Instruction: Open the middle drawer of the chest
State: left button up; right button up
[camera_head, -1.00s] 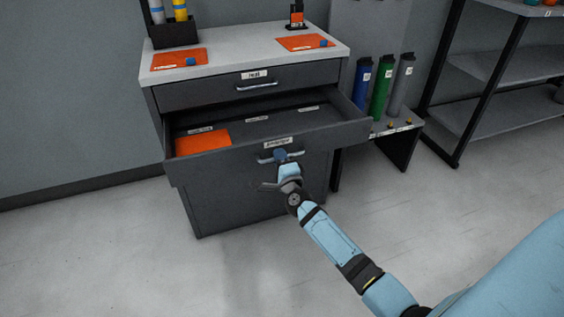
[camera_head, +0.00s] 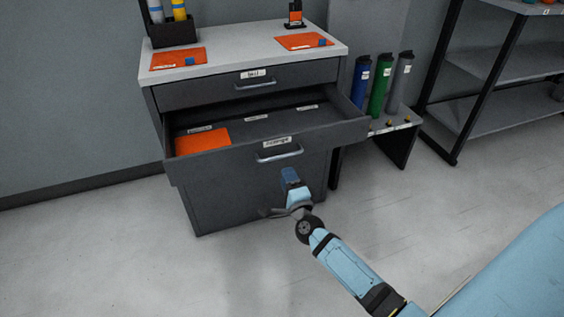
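The dark grey chest (camera_head: 250,190) stands against the wall with a light top. Its middle drawer (camera_head: 268,156) is pulled well out, showing an orange sheet (camera_head: 203,141) and labelled sections inside. The middle drawer's handle (camera_head: 280,153) is bare, with nothing on it. The top drawer (camera_head: 250,86) is closed. My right gripper (camera_head: 289,176) is below and in front of that handle, apart from it. Its fingertips are small and seen from behind, so I cannot tell how far apart they are. My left gripper is not in view.
Orange sheets (camera_head: 178,58) and a dark holder (camera_head: 174,32) are on the chest top. Blue, green and grey rolls (camera_head: 378,85) stand on a low stand to the right. A black shelf rack (camera_head: 490,80) is at the far right. The floor (camera_head: 120,260) in front is clear.

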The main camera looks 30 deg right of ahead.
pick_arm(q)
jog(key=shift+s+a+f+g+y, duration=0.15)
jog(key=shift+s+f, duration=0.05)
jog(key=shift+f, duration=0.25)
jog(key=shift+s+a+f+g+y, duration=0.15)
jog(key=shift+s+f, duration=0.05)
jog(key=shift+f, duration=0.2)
pick_arm(e)
jog(key=v, duration=0.5)
jog(key=shift+s+a, duration=0.1)
jog(key=shift+s, duration=0.1)
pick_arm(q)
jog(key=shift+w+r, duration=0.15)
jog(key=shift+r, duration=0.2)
